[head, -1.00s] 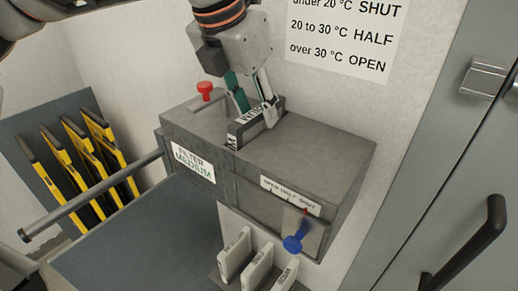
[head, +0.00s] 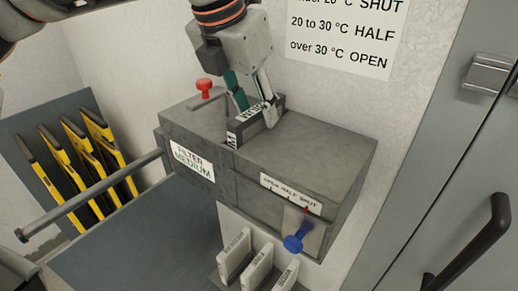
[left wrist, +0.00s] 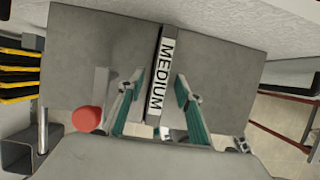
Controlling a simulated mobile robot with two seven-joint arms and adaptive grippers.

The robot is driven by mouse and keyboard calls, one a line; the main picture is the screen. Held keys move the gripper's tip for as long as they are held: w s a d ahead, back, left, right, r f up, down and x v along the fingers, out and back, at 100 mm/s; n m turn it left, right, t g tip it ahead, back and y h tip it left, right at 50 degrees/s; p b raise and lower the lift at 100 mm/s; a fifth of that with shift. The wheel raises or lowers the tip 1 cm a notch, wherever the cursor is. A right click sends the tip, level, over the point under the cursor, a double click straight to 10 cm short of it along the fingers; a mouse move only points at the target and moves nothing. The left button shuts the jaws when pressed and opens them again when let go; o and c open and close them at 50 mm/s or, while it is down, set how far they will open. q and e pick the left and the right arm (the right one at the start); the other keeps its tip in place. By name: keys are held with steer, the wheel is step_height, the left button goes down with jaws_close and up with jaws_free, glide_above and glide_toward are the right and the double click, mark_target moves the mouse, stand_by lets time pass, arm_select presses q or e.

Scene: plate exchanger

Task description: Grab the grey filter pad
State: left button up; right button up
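The grey filter pad (head: 259,119) stands in the slot on top of the grey filter housing (head: 310,150), its top edge sticking out. Its white label reads MEDIUM in the left wrist view (left wrist: 161,75). My left gripper (head: 254,110) points down over it, with one finger on each side. In the left wrist view the fingers (left wrist: 158,100) stand apart, with gaps visible between them and the pad. The lower part of the pad is hidden in the housing. My right gripper is not in view.
A red knob (head: 204,87) stands on the housing's left part. A blue-handled lever (head: 293,243) is on its front. Several white pads (head: 258,268) stand in a rack below. Yellow-edged plates (head: 62,165) and a metal bar (head: 90,200) are at the left. A cabinet door handle (head: 470,245) is at the right.

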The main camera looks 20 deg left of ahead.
arm_select(q)
jaws_close()
steer(key=shift+r, duration=0.15)
